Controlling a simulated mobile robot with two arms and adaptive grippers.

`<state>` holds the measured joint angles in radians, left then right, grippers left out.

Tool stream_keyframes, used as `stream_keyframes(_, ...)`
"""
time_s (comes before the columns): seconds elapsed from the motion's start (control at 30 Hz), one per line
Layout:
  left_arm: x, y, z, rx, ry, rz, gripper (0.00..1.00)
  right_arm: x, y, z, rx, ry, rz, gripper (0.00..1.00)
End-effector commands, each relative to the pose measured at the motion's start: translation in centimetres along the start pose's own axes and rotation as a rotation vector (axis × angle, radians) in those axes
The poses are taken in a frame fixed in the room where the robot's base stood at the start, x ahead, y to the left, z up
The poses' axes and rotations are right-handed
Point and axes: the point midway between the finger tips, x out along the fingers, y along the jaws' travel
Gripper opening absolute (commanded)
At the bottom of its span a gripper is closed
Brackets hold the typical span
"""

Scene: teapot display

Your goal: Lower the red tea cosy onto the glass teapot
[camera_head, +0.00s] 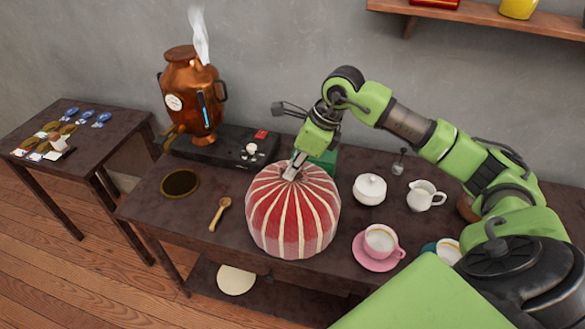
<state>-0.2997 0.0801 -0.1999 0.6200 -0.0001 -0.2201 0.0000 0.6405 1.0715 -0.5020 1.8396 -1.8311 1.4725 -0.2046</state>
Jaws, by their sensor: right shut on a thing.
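The red tea cosy (293,215), a dome with cream stripes, is upright near the front edge of the dark table. My right gripper (292,172) comes down from above and is shut on the top of the cosy. I cannot tell whether the cosy's lower rim touches anything. The glass teapot is not visible; the cosy may hide it. My left gripper is not in view.
A steaming copper urn (194,100) stands on the left of a dark box (222,149). A wooden spoon (219,214) and a round dark mat (180,183) lie left of the cosy.

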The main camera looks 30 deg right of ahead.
Motion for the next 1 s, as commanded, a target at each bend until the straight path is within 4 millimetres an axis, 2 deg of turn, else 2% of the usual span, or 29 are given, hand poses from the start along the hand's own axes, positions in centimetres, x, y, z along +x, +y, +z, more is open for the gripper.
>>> stream_keyframes(1.0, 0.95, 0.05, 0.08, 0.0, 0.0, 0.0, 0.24, 0.51, -0.01, -0.19, 0.0, -0.001, -0.001, 0.0)
